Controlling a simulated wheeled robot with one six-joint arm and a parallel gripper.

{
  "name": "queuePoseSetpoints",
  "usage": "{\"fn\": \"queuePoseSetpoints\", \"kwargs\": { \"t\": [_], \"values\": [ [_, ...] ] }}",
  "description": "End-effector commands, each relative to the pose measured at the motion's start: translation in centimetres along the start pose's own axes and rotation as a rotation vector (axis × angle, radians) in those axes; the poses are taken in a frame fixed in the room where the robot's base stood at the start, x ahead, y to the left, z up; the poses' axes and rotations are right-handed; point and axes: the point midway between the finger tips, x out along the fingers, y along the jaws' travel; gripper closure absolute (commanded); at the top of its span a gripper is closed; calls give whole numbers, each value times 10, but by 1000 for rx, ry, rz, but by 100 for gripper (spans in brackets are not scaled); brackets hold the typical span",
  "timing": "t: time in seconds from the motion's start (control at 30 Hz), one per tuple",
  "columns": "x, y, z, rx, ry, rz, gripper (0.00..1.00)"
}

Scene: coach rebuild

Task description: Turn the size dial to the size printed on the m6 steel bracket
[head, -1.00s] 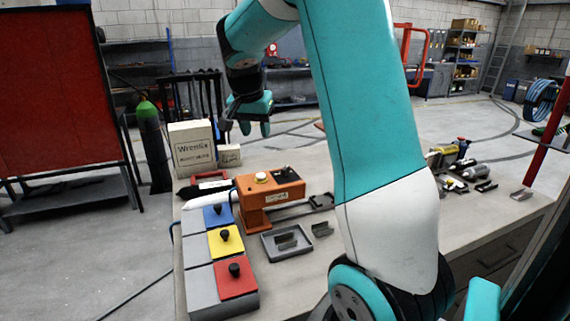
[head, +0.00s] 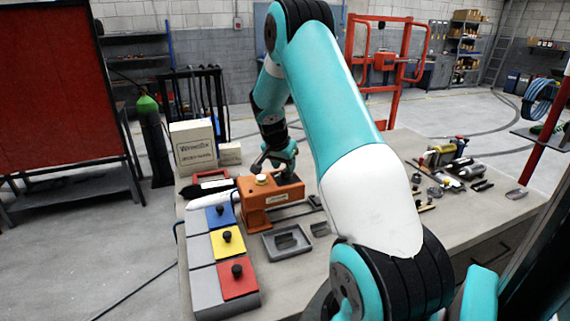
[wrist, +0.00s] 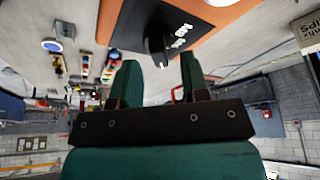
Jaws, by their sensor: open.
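An orange machine (head: 258,213) stands on the bench with a pale round knob on top. Its size dial (wrist: 157,45), a black knob on a black plate with white markings, shows in the wrist view; the markings are too blurred to read. My gripper (wrist: 158,68) is open, and the dial appears in line with the gap between its fingers; I cannot tell whether they touch it. In the head view my gripper (head: 284,160) is over the machine's right end and hides the dial. Grey brackets (head: 286,240) lie in a tray (head: 268,253), another (head: 320,229) beside it; no size is legible.
Blue, yellow and red knobbed lids (head: 227,243) line the bench's left side. A white Wrenfix box (head: 194,146) stands behind the machine. Loose tools and parts (head: 455,165) lie at the right. The bench front near the tray is mostly clear.

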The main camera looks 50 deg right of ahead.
Motion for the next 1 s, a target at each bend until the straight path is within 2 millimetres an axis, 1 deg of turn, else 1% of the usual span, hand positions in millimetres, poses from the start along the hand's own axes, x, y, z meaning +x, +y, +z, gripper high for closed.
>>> {"fn": "queuePoseSetpoints", "kwargs": {
  "t": [0.1, 0.2, 0.47, 0.5, 0.67, 0.7, 1.0],
  "values": [
    [12, 0, 0, -1, -1, 0, 58],
    [17, 0, 0, -1, -1, 0, 58],
    [19, 0, 0, 0, 0, -1, 58],
    [19, 0, 0, 0, 0, -1, 61],
    [19, 0, 0, 0, 0, 0, 98],
    [19, 0, 0, 0, 0, 0, 100],
    [20, 0, 0, -22, 0, -10, 100]
  ]
}}
